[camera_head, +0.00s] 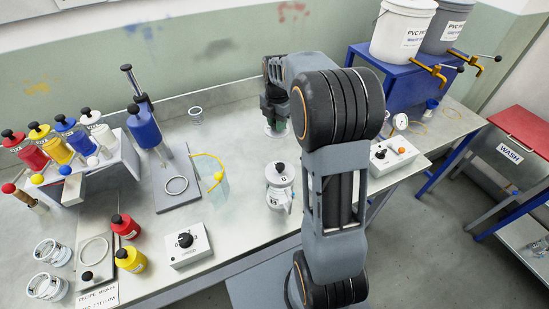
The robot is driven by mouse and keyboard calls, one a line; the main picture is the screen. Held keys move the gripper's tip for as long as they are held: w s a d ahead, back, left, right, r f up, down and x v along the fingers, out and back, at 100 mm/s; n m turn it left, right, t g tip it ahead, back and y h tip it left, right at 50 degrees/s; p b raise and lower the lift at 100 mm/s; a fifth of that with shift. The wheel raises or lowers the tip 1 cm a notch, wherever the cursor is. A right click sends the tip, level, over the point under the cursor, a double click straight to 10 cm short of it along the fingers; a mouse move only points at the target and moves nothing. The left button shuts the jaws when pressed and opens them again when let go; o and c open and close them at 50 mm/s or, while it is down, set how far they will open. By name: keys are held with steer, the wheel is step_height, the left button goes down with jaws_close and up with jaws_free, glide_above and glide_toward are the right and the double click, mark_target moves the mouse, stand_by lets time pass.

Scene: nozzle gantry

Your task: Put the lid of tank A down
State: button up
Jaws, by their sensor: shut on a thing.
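My gripper (274,112) is above the table, behind the big joint of my arm, pointing down. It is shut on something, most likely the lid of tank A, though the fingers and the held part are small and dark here. Nearer stands a white tank marked B (281,188), closed by a lid with a black knob (280,167).
A white ring (195,112) lies on the grey table to the left.

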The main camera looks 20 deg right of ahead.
step_height(320, 180, down, 15)
steer(key=shift+s+r+b, duration=0.1)
steer(key=shift+b, duration=0.6)
steer(key=shift+f, duration=0.2)
steer(key=o, duration=0.9)
step_height(320, 180, up, 12)
steer(key=shift+r, duration=0.15)
steer(key=shift+r, duration=0.1)
stand_by(0.4)
